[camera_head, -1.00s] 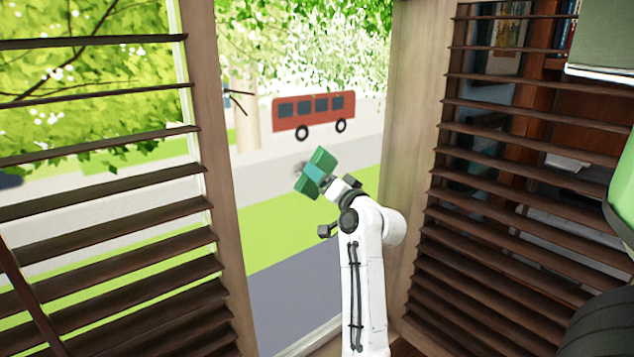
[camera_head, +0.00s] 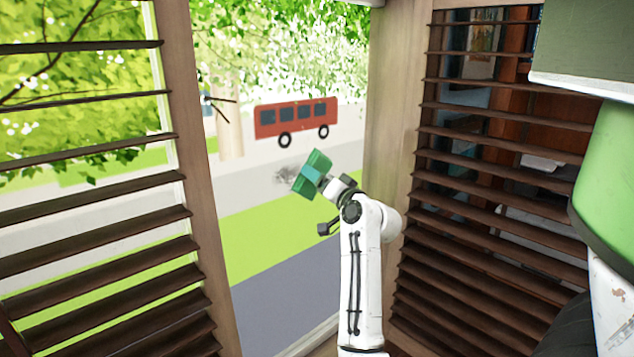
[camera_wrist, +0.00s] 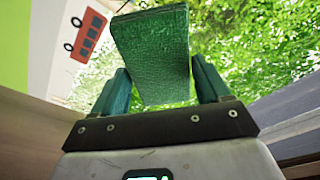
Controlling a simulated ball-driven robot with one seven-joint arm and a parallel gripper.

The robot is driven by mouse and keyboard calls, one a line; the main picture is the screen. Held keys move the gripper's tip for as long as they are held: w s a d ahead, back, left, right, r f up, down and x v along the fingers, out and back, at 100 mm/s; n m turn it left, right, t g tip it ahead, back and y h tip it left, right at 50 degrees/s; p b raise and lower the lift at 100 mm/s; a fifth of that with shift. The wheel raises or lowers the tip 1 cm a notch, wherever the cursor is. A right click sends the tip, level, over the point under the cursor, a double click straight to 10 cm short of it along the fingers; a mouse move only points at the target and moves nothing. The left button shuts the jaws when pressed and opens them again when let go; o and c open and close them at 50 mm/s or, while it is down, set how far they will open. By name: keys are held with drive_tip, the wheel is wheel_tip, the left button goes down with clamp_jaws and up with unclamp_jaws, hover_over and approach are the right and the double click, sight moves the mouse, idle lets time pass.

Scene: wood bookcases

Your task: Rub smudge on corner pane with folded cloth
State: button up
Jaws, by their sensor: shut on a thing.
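The folded green cloth (camera_head: 317,160) is held between the teal fingers of my gripper (camera_head: 311,174), in front of the corner pane (camera_head: 290,215). A dark grey smudge (camera_head: 286,177) shows on the pane just left of the cloth; its right part may be hidden behind the cloth. In the wrist view, the cloth (camera_wrist: 152,50) stands out between both fingers of my gripper (camera_wrist: 160,82). I cannot tell whether the cloth touches the glass. The smudge is not visible in the wrist view.
Louvred wooden shutters stand at the left (camera_head: 95,225) and right (camera_head: 490,180) of the pane, with wooden posts (camera_head: 385,90) beside it. A red bus (camera_head: 295,118), a road and trees show through the glass.

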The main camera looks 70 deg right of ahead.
sight(274, 184)
drive_tip(key=shift+w+a, duration=0.1)
drive_tip(key=shift+w, duration=0.05)
drive_tip(key=shift+w+a+p, duration=0.3)
drive_tip(key=shift+w+a, duration=0.3)
drive_tip(key=shift+a, duration=0.45)
drive_tip(key=shift+w+a+p, duration=0.3)
drive_tip(key=shift+w+a, duration=0.25)
drive_tip(key=shift+a, duration=0.5)
drive_tip(key=shift+w+a+p, duration=0.3)
drive_tip(key=shift+w+a, duration=0.3)
drive_tip(key=shift+a, duration=0.45)
drive_tip(key=shift+w+a+p, duration=0.2)
drive_tip(key=shift+w+a, duration=0.35)
drive_tip(key=shift+a, duration=0.2)
drive_tip(key=shift+w+a+p, duration=0.15)
drive_tip(key=shift+w+a, duration=0.35)
drive_tip(key=shift+a, duration=0.25)
drive_tip(key=v, duration=0.6)
drive_tip(key=shift+s+d+r, duration=0.2)
drive_tip(key=shift+d+r, duration=0.1)
drive_tip(key=shift+r, duration=0.05)
drive_tip(key=shift+s, duration=0.1)
drive_tip(key=v, duration=0.2)
drive_tip(key=shift+s+a+r, duration=0.1)
drive_tip(key=shift+s+a, duration=0.1)
drive_tip(key=shift+s, duration=0.15)
